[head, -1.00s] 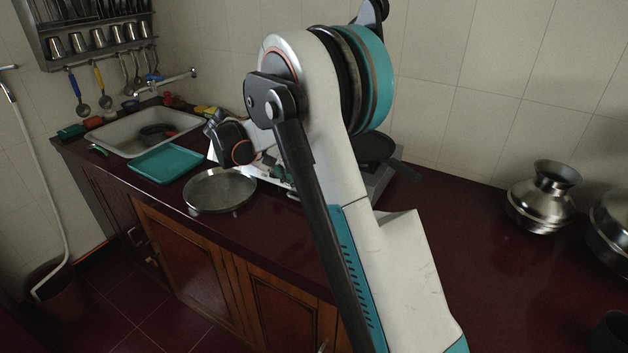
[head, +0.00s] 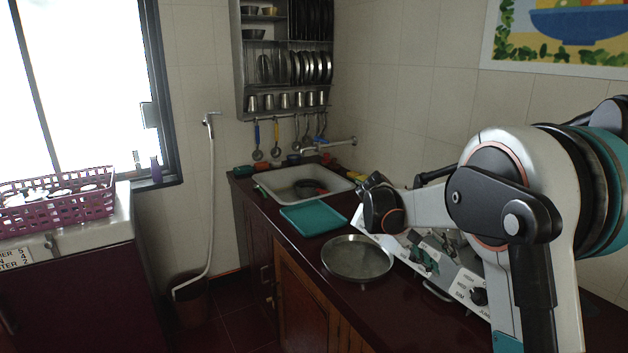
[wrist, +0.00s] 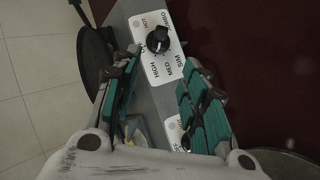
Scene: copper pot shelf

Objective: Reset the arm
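My gripper (head: 435,250) hangs low over the front panel of the gas stove, its teal-padded fingers pointing down. In the wrist view, my gripper (wrist: 160,80) is open, with a clear gap between its two fingers and nothing held. The stove panel (wrist: 160,68) shows below and between the fingers, with a black knob (wrist: 157,40) and a white label just beyond the fingertips. I cannot tell whether a finger touches the panel. My upper arm links fill the right side of the head view and hide much of the stove.
A round metal lid or plate (head: 357,258) lies on the dark counter left of the stove. A teal tray (head: 313,217) lies beside the sink (head: 291,184). A dish rack (head: 285,68) hangs above. A purple basket (head: 57,203) stands at left. A dark pan (wrist: 92,75) is on the stove.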

